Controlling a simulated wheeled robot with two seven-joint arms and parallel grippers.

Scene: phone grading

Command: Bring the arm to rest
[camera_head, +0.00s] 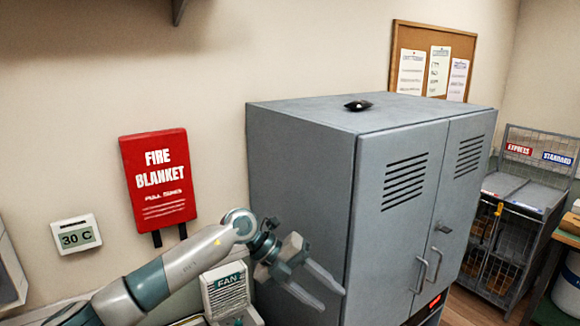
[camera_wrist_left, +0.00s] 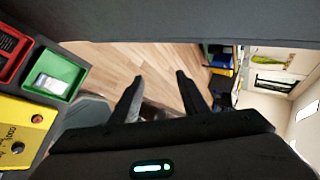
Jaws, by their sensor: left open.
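My left gripper (camera_head: 318,284) is open and empty in the head view, held out in front of the left side of a grey metal cabinet (camera_head: 300,165). Its arm comes in from the lower left. In the left wrist view its two dark fingers (camera_wrist_left: 158,90) stand apart with only wooden floor between and beyond them. I cannot tell from the head view whether the fingers touch the cabinet. My right gripper is in neither view.
A box marked FAN (camera_head: 227,290) stands below the wrist. A red fire blanket case (camera_head: 158,180) and a thermometer (camera_head: 76,235) hang on the wall. A wire cage (camera_head: 495,245) stands at right.

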